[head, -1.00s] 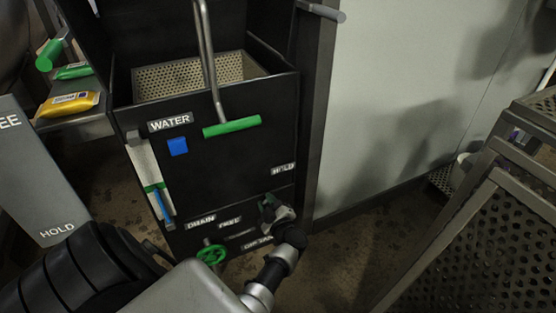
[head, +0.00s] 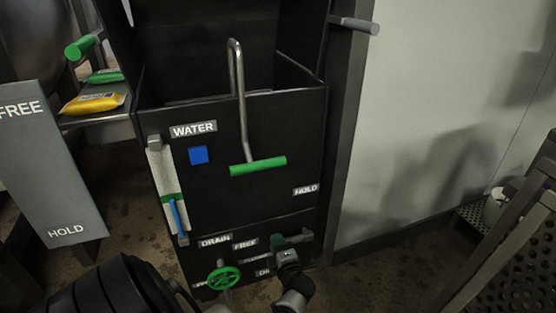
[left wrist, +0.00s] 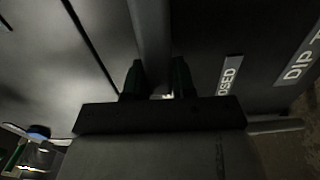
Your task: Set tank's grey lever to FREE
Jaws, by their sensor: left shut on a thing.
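The tank (head: 240,130) is a black cabinet with a WATER label and an open top. Its grey lever (head: 299,238) is low on the front, below the HOLD label (head: 306,190) and right of the FREE label (head: 245,244). It lies nearly level, its free end toward FREE. My left gripper (head: 279,243) is shut on the lever. In the left wrist view a grey bar (left wrist: 152,35) runs between the dark fingertips (left wrist: 158,80); a label behind them is mostly hidden. My right gripper is in neither view.
A green valve wheel (head: 223,278) is left of my gripper, under DRAIN. A grey FREE/HOLD panel (head: 85,185) stands left. A perforated metal frame (head: 515,250) stands right, with floor between it and the tank.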

